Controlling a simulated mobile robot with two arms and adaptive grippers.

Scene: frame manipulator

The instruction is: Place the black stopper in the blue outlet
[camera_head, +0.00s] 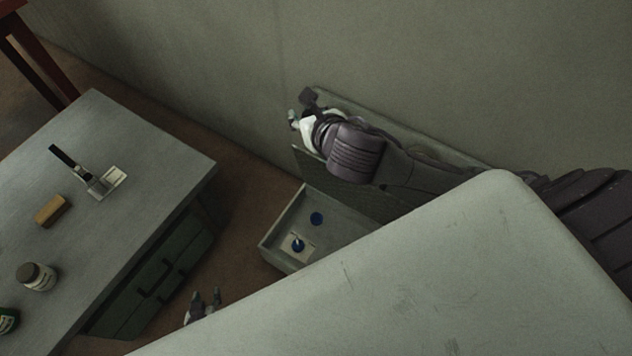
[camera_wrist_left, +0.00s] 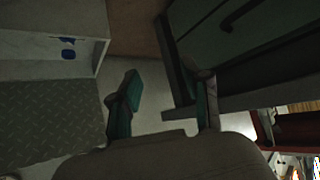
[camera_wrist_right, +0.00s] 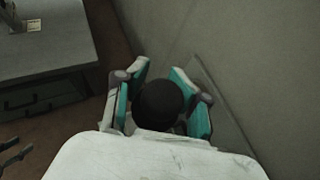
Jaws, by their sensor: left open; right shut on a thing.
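The black stopper (camera_wrist_right: 158,103) is round and dark, held between the teal fingers of my right gripper (camera_wrist_right: 160,95) in the right wrist view. In the head view my right gripper (camera_head: 299,115) is up near the wall, with the dark stopper (camera_head: 309,97) at its tip. A round blue outlet (camera_head: 316,218) lies in the floor of an open grey box, well below and apart from the stopper. A second blue round spot (camera_head: 298,244) on a pale plate is near the box's front. My left gripper (camera_head: 204,301) is open and empty, low between the box and the table.
The grey box (camera_head: 276,237) has a raised dark panel (camera_head: 335,178) behind it. A white surface (camera_head: 430,260) fills the foreground. The left table (camera_head: 130,210) holds a black-handled tool (camera_head: 75,165), a wooden block (camera_head: 52,210) and a jar (camera_head: 37,277).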

